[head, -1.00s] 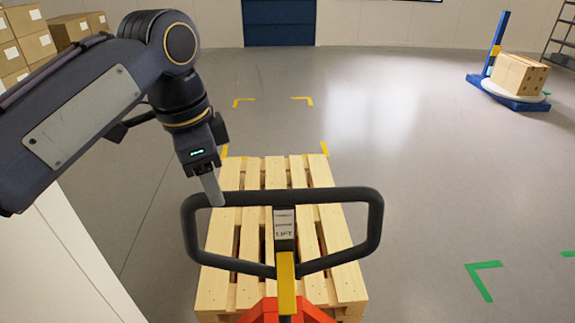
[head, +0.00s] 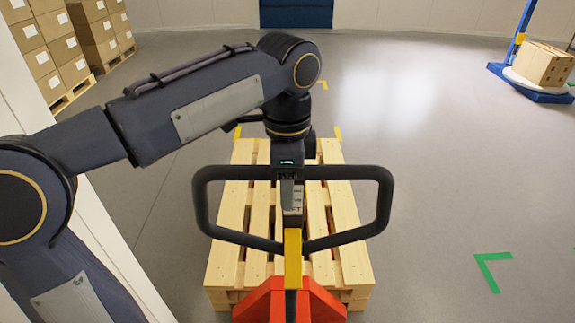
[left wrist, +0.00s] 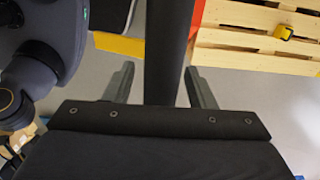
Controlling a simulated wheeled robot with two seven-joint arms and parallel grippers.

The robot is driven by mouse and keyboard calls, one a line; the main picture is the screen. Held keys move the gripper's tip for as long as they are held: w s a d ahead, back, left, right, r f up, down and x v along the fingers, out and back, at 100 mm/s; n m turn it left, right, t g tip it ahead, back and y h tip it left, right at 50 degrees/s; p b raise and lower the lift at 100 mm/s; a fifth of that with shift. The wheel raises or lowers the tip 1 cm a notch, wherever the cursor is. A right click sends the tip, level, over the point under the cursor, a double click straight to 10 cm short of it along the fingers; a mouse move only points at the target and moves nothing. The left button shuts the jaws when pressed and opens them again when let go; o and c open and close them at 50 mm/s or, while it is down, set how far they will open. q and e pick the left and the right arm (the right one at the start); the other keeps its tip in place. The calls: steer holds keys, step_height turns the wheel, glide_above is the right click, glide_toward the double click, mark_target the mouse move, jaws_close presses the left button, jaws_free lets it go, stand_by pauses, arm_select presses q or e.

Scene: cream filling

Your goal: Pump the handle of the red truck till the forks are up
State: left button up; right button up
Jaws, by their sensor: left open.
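The red truck (head: 322,304) stands at the bottom middle of the head view, with a yellow shaft (head: 293,258) and a black loop handle (head: 383,205) raised above it. Its forks are hidden at the wooden pallet (head: 345,210). My left gripper (head: 290,190) is at the middle of the handle's top bar in the head view, where its fingertips are hard to make out. In the left wrist view my left gripper (left wrist: 160,88) has its two fingers apart, one on each side of the black bar (left wrist: 168,40). My right gripper is out of view.
Stacked boxes (head: 75,45) stand on a pallet at the far left. A white wall edge (head: 115,262) runs along the near left. A blue stand with a box (head: 543,63) is at the far right. The floor right of the pallet is clear.

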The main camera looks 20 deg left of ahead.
arm_select(q)
steer(key=shift+f, duration=0.45)
steer(key=shift+c, duration=0.2)
jaws_close()
stand_by(0.9)
stand_by(0.4)
stand_by(1.3)
